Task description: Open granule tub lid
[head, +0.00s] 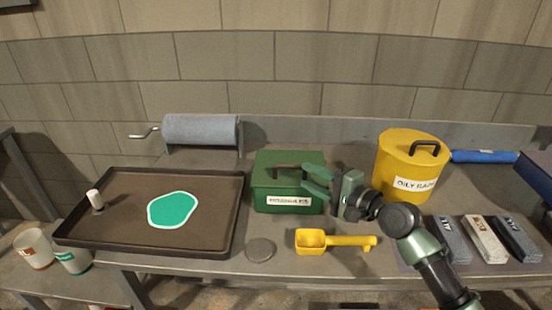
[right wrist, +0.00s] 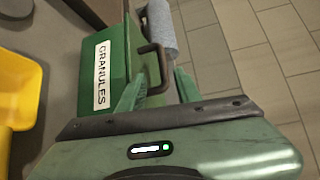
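The granule tub (head: 262,200) is a green box on the bench with a white label; in the right wrist view the label (right wrist: 102,75) reads GRANULES. Its green lid (head: 275,160) sits shut on top, with a dark bar handle (head: 288,167). My right gripper (head: 309,180) reaches in from the right at lid height. In the right wrist view its fingers are apart, and the handle (right wrist: 156,65) lies between or just beyond the fingertips (right wrist: 158,82). I cannot tell whether they touch it. My left gripper is not in view.
A yellow scoop (head: 330,241) and a grey disc (head: 260,250) lie in front of the tub. A dark tray (head: 120,235) with a green patch is at left. A blue-grey roll (head: 200,132) stands behind. A yellow OILY RAGS bin (head: 400,160) stands right, near my arm.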

